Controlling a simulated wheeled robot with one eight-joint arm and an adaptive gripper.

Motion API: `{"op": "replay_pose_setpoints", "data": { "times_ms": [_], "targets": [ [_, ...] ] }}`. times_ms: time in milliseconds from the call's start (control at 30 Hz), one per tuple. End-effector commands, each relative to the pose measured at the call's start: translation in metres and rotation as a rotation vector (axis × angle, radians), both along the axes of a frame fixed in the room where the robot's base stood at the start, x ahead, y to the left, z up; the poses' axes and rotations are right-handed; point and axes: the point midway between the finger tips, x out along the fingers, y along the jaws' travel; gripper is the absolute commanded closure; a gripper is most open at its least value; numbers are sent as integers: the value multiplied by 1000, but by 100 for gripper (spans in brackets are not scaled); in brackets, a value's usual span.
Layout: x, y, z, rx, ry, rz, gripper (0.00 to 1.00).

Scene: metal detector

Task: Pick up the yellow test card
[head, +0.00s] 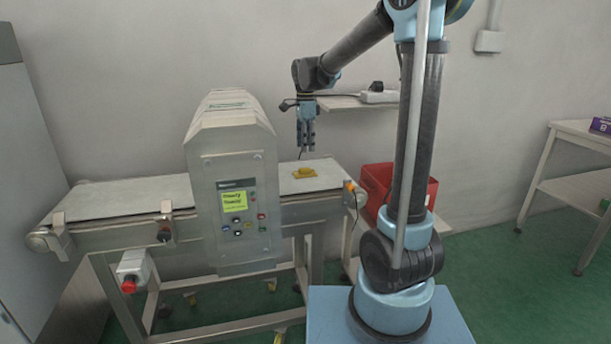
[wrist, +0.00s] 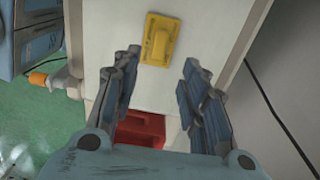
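The yellow test card (head: 305,172) lies flat on the right end of the conveyor belt, just right of the metal detector housing. In the wrist view the yellow card (wrist: 160,39) has a raised block on it and lies beyond the fingertips, towards the top of the picture. My gripper (head: 306,148) points down above the card, with a gap between fingertips and card. In the wrist view my gripper (wrist: 160,65) has its two fingers well apart, with nothing between them.
The metal detector (head: 233,180) stands over the conveyor (head: 130,195) to the left of the card. A red crate (head: 385,185) is beyond the belt's right end. A shelf (head: 350,104) with a power strip is on the wall behind. A white table (head: 575,135) stands far right.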

Motion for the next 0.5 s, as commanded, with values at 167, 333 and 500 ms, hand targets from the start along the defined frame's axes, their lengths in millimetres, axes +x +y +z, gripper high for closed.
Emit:
{"op": "replay_pose_setpoints", "data": {
  "times_ms": [167, 333, 500],
  "targets": [
    [0, 0, -26, 0, 0, 0, 60],
    [0, 0, -38, 0, 0, 1, 60],
    [0, 1, -47, 0, 0, 1, 60]
  ]
}}
